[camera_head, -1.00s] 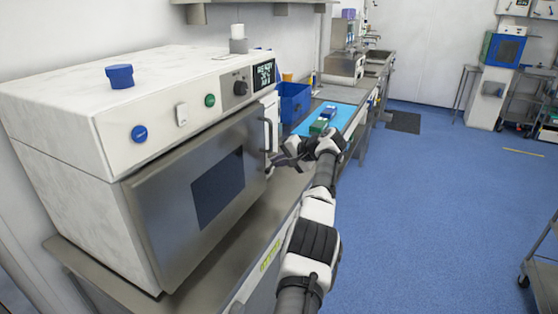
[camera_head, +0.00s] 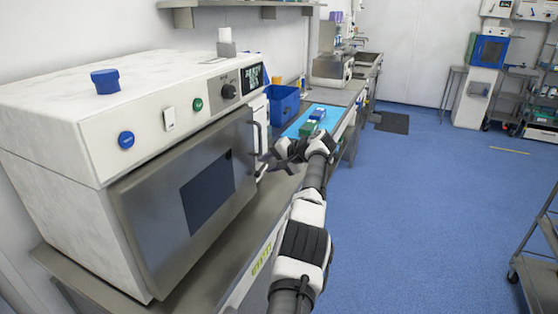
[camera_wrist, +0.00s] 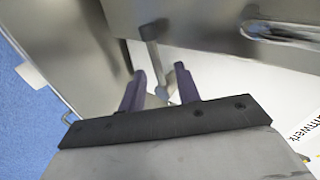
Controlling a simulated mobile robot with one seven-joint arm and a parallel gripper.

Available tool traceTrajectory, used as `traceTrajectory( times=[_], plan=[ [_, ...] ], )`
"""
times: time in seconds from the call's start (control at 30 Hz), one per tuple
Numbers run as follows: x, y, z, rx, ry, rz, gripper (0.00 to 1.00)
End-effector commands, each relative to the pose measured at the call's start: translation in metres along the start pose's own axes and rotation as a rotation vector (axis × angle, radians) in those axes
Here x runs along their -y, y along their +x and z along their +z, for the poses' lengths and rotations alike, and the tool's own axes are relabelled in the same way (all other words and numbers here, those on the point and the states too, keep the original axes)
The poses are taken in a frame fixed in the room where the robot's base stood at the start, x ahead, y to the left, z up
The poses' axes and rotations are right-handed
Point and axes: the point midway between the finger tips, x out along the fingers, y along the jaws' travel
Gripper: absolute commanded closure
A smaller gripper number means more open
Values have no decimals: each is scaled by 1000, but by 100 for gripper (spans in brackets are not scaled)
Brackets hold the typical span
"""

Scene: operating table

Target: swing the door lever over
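The steriliser door (camera_head: 150,225) is a steel panel with a dark window, and it looks closed. In the wrist view a grey lever (camera_wrist: 154,58) with a dark rounded end hangs at the door's edge. My gripper (camera_wrist: 160,82) has two purple fingers that stand apart, one on each side of the lever's lower part. Gaps show beside the lever, so the fingers do not look clamped on it. In the head view my gripper (camera_head: 266,164) is at the door's right edge, just below the dark bar handle (camera_head: 255,136); the lever is hard to make out there.
The steriliser body (camera_head: 60,130) stands on a steel counter (camera_head: 240,240). A blue bin (camera_head: 284,102) and a blue mat (camera_head: 297,128) with small items lie behind my gripper. The blue floor to the right is open, with a cart (camera_head: 540,250) at the far right.

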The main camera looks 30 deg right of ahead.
Motion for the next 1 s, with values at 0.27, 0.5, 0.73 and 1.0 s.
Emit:
traceTrajectory(
  times=[0.27,0.5,0.73,1.0],
  plan=[
    [-4,-26,0,-4,-2,1,67],
    [-3,-87,0,-5,-1,0,67],
    [-1,-125,0,-2,-1,0,67],
    [0,-136,0,0,1,0,67]
  ],
)
